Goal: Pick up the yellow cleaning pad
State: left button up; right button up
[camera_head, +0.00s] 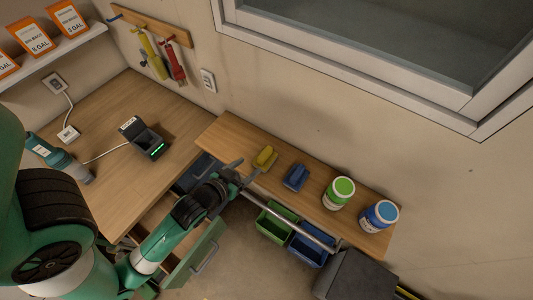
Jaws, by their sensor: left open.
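The yellow cleaning pad (265,157) lies on the narrow wooden shelf against the wall, near its left part. My left gripper (247,171) is open at the shelf's front edge, just to the lower left of the pad. Its fingers point toward the pad, and I cannot tell whether one touches it. A similar blue pad (295,177) sits to the right of the yellow one. My right gripper is not in view.
A green-lidded jar (339,192) and a blue-lidded jar (380,216) stand farther right on the shelf (222,135). Green (275,226) and blue (308,249) bins sit below it. A black device (143,137) stands on the wooden counter (100,178).

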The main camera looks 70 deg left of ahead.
aim_at(263, 155)
pick_arm(q)
jog(key=x, duration=1.1)
jog(key=shift+w+r+p, duration=0.1)
jog(key=shift+w+p, duration=0.1)
jog(key=shift+p, duration=0.15)
grip_shut()
